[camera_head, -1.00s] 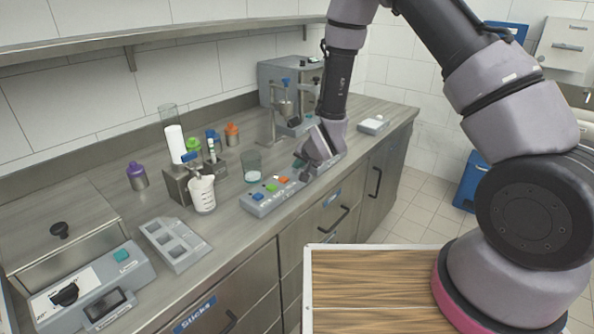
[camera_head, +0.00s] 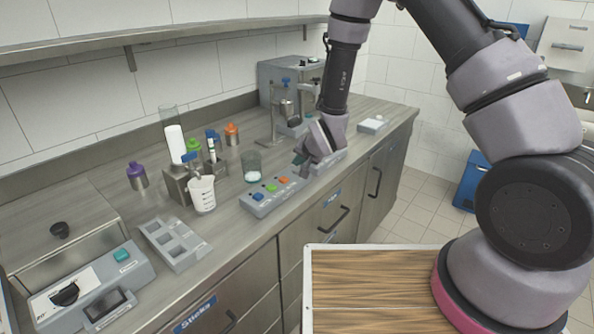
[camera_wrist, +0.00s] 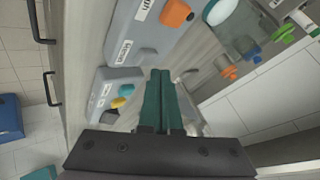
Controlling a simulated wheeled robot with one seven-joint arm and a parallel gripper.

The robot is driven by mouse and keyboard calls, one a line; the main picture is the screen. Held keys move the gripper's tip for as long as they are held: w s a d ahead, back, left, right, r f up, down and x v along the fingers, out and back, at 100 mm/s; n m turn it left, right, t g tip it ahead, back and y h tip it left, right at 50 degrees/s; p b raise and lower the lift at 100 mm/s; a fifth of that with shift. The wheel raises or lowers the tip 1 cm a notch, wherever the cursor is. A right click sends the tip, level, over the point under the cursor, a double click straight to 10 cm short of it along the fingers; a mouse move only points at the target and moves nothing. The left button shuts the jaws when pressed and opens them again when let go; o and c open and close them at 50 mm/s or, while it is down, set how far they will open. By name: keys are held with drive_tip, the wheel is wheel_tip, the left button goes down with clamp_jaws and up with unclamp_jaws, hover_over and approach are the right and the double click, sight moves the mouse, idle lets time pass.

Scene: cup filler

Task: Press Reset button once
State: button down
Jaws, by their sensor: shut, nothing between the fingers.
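A long grey button panel (camera_head: 270,196) lies at the counter's front edge, with blue (camera_head: 258,196), green (camera_head: 271,188) and orange (camera_head: 283,180) buttons showing. Which button is Reset is not clear. My gripper (camera_head: 299,160) is shut and empty, over the panel's right end in the head view.
A second grey box (camera_wrist: 108,95) with yellow and other buttons lies close beside the panel. A glass beaker (camera_head: 251,166), a measuring cup (camera_head: 202,195) and a dispenser stand (camera_head: 278,132) stand nearby. A grey tray (camera_head: 176,246) lies on the left.

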drive_tip(key=shift+r, duration=0.15)
drive_tip(key=shift+r, duration=2.4)
